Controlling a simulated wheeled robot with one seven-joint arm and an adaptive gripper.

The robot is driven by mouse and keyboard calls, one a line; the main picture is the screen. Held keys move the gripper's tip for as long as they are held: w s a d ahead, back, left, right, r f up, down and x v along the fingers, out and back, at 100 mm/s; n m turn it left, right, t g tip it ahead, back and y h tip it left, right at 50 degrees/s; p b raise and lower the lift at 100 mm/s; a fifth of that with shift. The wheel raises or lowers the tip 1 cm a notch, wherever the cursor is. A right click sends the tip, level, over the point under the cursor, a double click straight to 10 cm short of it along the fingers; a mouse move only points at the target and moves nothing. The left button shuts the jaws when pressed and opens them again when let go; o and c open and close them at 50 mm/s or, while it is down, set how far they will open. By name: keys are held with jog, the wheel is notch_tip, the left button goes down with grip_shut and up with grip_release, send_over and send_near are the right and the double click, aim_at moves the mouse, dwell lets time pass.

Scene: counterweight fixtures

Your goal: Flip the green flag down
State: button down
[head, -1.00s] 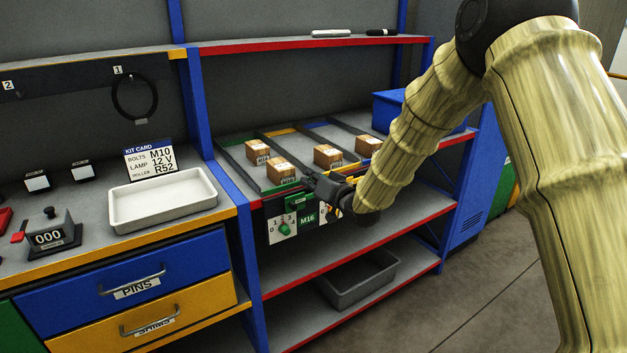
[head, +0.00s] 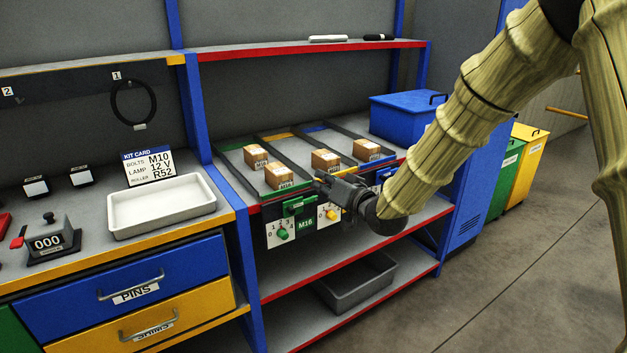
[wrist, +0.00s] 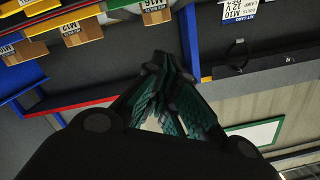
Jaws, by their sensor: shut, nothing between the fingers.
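The green flag (head: 299,205) is a small green piece at the shelf's front edge, above the green M16 label (head: 306,224) and beside a white dial plate with a green knob (head: 283,234). It is too small to tell whether it stands up or lies down. In the wrist view my gripper's fingers (wrist: 160,65) are together, and the flag cannot be made out.
Several cardboard boxes (head: 279,175) sit in the shelf lanes behind my gripper. A yellow knob (head: 331,214) is on the plate right of the flag. A grey bin (head: 355,285) stands on the lower shelf and a blue box (head: 400,115) at the right. Floor at right is clear.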

jog(key=shift+v, duration=1.05)
